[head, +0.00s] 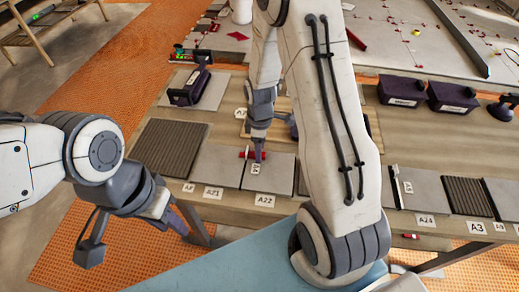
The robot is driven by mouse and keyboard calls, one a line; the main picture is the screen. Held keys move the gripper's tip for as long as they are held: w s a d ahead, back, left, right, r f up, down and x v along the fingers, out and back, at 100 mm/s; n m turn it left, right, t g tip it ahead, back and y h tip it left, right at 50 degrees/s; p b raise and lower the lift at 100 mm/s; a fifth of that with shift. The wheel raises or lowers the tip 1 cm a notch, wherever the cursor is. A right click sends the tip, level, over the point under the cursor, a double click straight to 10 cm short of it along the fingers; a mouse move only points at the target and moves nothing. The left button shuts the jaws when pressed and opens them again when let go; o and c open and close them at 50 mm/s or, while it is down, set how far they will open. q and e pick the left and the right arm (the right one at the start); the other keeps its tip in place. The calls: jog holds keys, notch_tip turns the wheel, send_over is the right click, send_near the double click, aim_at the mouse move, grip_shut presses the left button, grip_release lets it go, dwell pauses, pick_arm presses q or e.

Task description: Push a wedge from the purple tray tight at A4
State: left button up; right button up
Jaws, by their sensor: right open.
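My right gripper (258,157) is low over a grey tile (268,178) behind the A22 label, with its fingers at a small red piece (244,154). The piece looks like a wedge, but the fingers partly hide it. The jaws are open, and I cannot tell whether they touch it. My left gripper (135,232) is open and empty at the lower left, off the table. I cannot read an A4 label; the small labels beside A3 are too small.
Labels A21 (213,192), A22 (265,200), A24 (425,220) and A3 (475,227) line the table's front edge. Dark ribbed tiles lie at left (170,148) and right (468,195). My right arm hides the middle. A wooden stand (50,30) is at upper left.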

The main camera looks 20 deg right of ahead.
notch_tip(320, 180, up, 10)
jog(key=s+a+r+m+p, duration=0.1)
jog(key=s+a+r, duration=0.3)
jog(key=a, duration=0.2)
jog(key=s+a+r+m+p, duration=0.1)
jog(key=s+a+r, duration=0.4)
jog(key=a, duration=0.2)
jog(key=s+a+r+m+p, duration=0.1)
jog(key=s+a, duration=0.1)
jog(key=s, duration=0.4)
jog(key=s+a+r+m+y, duration=0.1)
jog(key=s+a+r, duration=0.1)
jog(key=s, duration=0.4)
jog(key=shift+s+a+r+p, duration=0.25)
jog(key=shift+a+r+p, duration=0.05)
jog(key=shift+a+p, duration=0.05)
